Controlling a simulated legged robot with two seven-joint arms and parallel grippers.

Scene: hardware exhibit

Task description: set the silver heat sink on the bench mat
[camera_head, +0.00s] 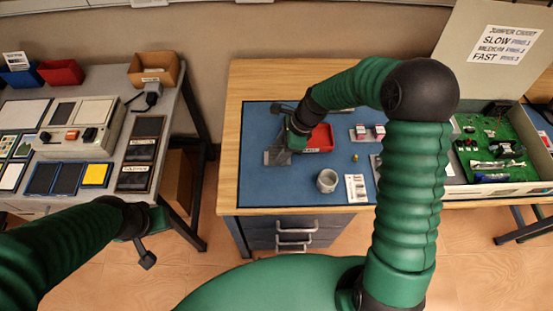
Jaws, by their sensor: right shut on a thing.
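The blue bench mat (262,189) lies on the wooden bench in the middle of the view. My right gripper (285,142) reaches over the mat's left part from the right and points down. It is shut on a grey, finned-looking piece that I take as the silver heat sink (277,157). The heat sink is at or just above the mat; I cannot tell whether it touches. The gripper hides part of it. My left gripper (147,252) hangs at the lower left, apart from the bench, and its jaws are too unclear to read.
A red tray (320,138) sits close right of my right gripper. A grey cup (327,181) and a white label card (356,188) stand near the mat's front edge. A green circuit board (490,148) lies at right. A grey table (185,112) with panels stands at left.

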